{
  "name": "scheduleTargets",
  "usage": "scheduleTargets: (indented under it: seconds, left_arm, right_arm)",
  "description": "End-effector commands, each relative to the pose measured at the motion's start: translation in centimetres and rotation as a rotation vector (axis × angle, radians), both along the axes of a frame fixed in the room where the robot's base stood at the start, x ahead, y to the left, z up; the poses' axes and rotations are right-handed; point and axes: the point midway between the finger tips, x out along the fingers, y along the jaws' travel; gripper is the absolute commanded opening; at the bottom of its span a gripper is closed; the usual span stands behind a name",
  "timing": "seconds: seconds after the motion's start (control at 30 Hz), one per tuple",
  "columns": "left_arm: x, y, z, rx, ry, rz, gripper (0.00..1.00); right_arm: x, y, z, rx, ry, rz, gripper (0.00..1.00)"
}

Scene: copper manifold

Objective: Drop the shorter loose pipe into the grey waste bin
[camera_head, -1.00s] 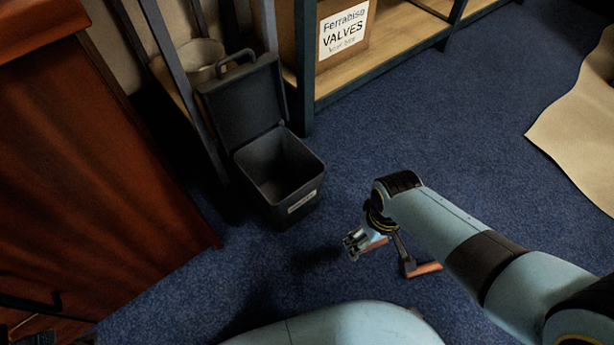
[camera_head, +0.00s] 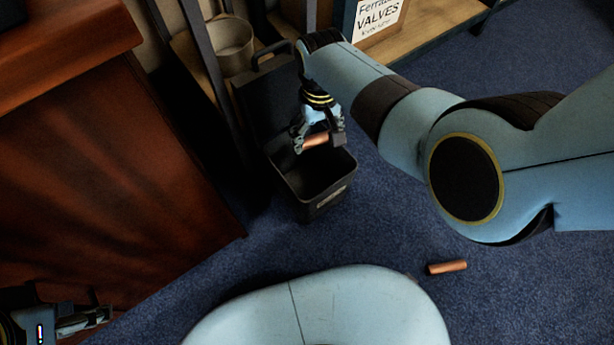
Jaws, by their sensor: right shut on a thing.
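My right gripper (camera_head: 318,143) is shut on a copper pipe (camera_head: 316,140) and holds it above the open mouth of the grey waste bin (camera_head: 325,200). The pipe lies roughly level across the fingers, and its ends are partly hidden by them. A second copper pipe (camera_head: 446,267) lies on the blue carpet to the right of the bin. I cannot tell surely from this view which pipe is shorter. My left gripper (camera_head: 88,318) is at the lower left, apart from both pipes; its jaw opening is unclear.
The bin's lid (camera_head: 262,105) stands open behind it, partly hidden by my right arm. A wooden cabinet (camera_head: 100,190) stands on the left. A shelf with a pale bucket (camera_head: 230,45) and a valves box (camera_head: 378,18) is behind.

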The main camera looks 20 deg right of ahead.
Motion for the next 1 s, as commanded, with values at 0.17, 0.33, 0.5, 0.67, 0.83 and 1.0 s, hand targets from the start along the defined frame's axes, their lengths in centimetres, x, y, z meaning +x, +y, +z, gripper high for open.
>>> scheduleTargets:
  seconds: [0.17,0.33,0.5,0.67,0.83,1.0]
  left_arm:
    - [0.9,-0.8,1.7,-0.019,-0.051,-0.007,0.4]
    - [2.1,-1.0,0.0,-0.027,-0.163,-0.007,0.4]
    - [3.1,-1.0,-1.1,-0.031,-0.262,-0.009,0.4]
    - [3.5,-1.1,-1.4,-0.031,-0.306,-0.009,0.4]
    - [3.6,-1.1,-1.4,-0.032,-0.316,-0.009,0.4]
    - [3.6,-1.1,-1.4,-0.032,-0.316,-0.009,0.4]
  right_arm:
    - [-0.3,0.0,-2.8,0.001,0.007,0.0,0.45]
    - [-0.2,0.0,-4.2,0.001,0.005,0.0,0.45]
    - [-0.2,0.0,-5.1,0.001,0.003,0.0,0.45]
    - [-0.1,0.0,-5.3,0.001,0.002,0.0,0.45]
    - [-0.1,0.0,-5.2,0.001,0.0,0.0,0.45]
    - [-0.1,0.0,-5.2,0.001,0.0,0.0,0.83]
